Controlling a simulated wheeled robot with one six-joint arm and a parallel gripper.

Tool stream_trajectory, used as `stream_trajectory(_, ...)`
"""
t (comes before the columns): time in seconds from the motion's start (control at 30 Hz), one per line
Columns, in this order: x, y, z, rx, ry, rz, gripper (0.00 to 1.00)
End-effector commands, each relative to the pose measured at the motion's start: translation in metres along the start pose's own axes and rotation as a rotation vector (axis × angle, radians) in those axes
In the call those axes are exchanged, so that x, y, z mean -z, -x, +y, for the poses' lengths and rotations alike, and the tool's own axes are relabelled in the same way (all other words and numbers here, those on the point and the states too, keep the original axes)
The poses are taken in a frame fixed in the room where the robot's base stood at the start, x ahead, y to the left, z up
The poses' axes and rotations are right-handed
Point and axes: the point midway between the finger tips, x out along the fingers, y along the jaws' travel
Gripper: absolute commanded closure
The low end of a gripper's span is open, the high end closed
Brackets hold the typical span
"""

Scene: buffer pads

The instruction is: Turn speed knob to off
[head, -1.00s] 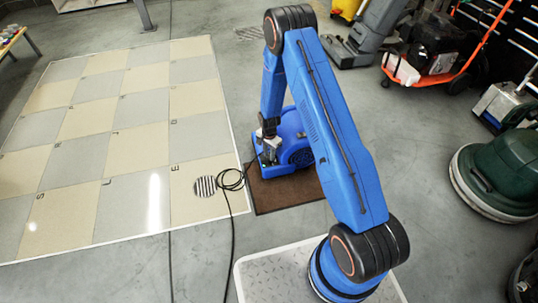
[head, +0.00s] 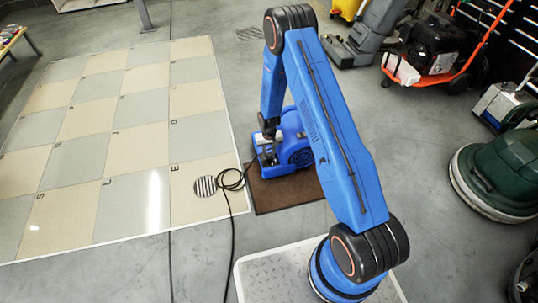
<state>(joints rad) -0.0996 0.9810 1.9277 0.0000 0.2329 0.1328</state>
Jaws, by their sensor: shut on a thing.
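A blue blower-like machine (head: 297,148) stands on a brown mat (head: 283,196) in the middle of the head view, partly hidden behind my blue arm. My gripper (head: 267,155) points down at the left side of the machine. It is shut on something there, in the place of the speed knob. The knob itself is too small and too covered to make out, so its setting cannot be read.
A checkered tile panel (head: 120,130) lies at left. A green floor machine (head: 500,170) and an orange-framed machine (head: 432,60) stand at right. Grey floor between is clear.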

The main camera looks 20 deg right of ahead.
Motion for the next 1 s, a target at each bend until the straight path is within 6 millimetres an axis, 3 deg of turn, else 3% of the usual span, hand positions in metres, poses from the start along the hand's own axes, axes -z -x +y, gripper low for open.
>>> stream_trajectory(0.5, 0.0001, 0.0002, 0.0, 0.0, 0.36, 0.0, 0.97)
stream_trajectory(1.0, 0.0001, 0.0002, 0.0, 0.0, 0.442, 0.0, 0.97)
